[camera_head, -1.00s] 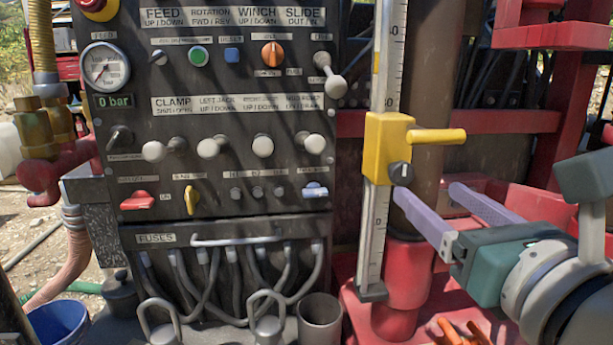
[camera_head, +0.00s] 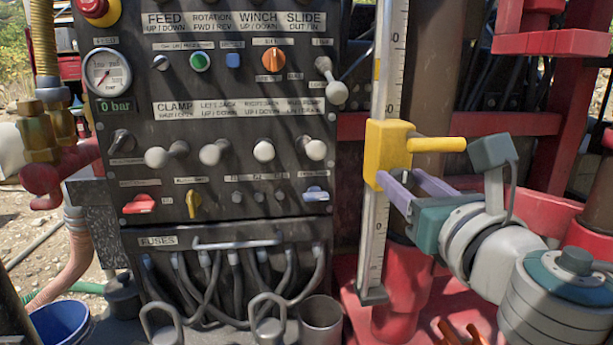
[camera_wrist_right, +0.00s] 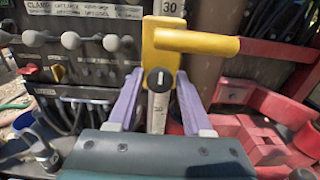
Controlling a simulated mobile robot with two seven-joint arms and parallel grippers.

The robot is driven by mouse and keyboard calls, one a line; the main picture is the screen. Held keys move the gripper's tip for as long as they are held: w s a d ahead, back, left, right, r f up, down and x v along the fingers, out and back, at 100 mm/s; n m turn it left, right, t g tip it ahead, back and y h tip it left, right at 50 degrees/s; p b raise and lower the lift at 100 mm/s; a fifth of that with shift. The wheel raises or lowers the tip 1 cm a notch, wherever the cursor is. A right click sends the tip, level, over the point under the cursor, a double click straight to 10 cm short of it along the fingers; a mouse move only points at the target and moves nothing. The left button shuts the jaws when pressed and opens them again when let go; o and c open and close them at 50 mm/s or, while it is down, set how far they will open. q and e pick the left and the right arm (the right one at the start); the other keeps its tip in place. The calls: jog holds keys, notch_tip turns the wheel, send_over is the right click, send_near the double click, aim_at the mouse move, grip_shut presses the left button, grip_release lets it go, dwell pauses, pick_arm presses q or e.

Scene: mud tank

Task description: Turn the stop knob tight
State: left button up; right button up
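The stop knob (camera_wrist_right: 159,79) is black with a pale pointer line that stands about upright. It sits on the front of the yellow slider block (camera_head: 388,150), which rides on the white upright scale (camera_head: 374,235) and has a yellow handle (camera_head: 437,145) to the right. My right gripper (camera_head: 400,177) is at the block's lower front, and its fingers mostly hide the knob in the head view. In the right wrist view the lilac fingers (camera_wrist_right: 159,76) are open, one on each side of the knob, with gaps visible. My left gripper is not in view.
The dark control panel (camera_head: 230,75) with levers and knobs stands left of the scale. Cables hang below it beside a grey cup (camera_head: 320,322). Red machine frames (camera_head: 505,123) are behind and to the right of my right arm.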

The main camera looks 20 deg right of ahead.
grip_shut()
jog(key=shift+m, duration=0.3)
jog(key=m+b, duration=0.1)
jog(key=m, duration=0.3)
jog(key=m+b, duration=0.1)
jog(key=m, duration=0.4)
jog(key=shift+d, duration=0.15)
jog(key=m, duration=0.5)
jog(key=shift+f+b, duration=0.1)
jog(key=shift+b, duration=0.2)
jog(key=shift+m, duration=2.1)
